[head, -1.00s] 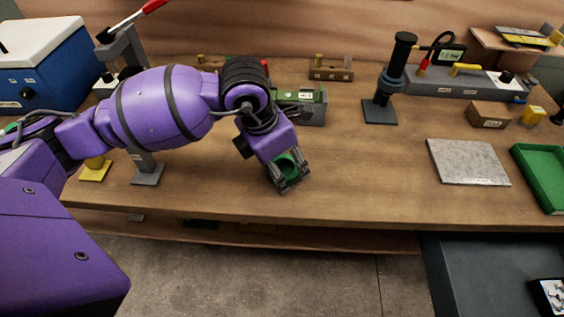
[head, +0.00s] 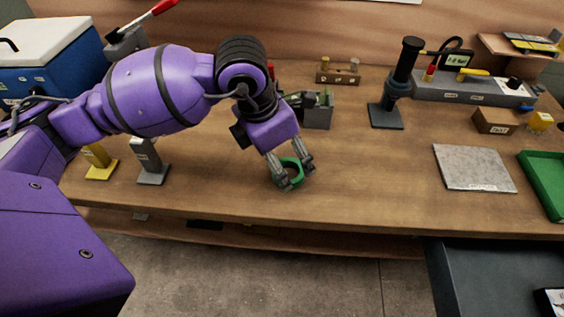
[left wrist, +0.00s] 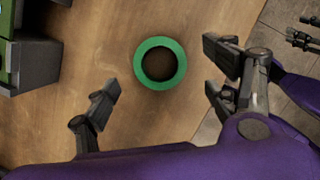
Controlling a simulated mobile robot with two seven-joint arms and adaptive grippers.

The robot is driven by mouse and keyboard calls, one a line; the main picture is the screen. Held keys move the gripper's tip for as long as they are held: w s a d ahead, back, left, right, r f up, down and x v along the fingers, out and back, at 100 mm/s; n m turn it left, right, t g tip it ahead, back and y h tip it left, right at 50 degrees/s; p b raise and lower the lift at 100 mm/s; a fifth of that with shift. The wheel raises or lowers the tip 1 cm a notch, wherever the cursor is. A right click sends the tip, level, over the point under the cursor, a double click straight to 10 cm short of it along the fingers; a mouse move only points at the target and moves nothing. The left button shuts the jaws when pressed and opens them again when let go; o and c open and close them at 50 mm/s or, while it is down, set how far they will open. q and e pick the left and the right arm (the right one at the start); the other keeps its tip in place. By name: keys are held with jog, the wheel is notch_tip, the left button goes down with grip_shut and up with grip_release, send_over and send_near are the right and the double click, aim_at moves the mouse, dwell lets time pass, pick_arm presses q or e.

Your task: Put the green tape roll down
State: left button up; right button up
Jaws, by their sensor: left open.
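The green tape roll (head: 292,168) lies flat on the wooden workbench (head: 370,180), near its front edge. In the left wrist view the whole green ring (left wrist: 160,46) shows, with bare wood around it. My left gripper (head: 292,178) is just above the roll with its fingers spread to either side. In the left wrist view the left gripper's fingers (left wrist: 163,72) stand wide apart, with a gap between each finger and the roll. My right gripper is not in the head view.
Behind the left gripper is a grey-green box-like fixture (head: 317,112). A black stand (head: 387,112), a grey stone plate (head: 473,168) and a green tray (head: 545,180) are to the right. Yellow (head: 100,165) and grey (head: 152,170) stands are at left. Bench between is clear.

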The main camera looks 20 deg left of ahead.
pick_arm(q)
jog(key=shift+o, duration=0.3)
jog(key=v, duration=0.7)
jog(key=shift+r, duration=0.25)
send_near(291, 175)
jog(key=x, duration=0.6)
jog(key=shift+c, duration=0.5)
jog(key=c, duration=1.2)
jog(key=shift+c, duration=0.2)
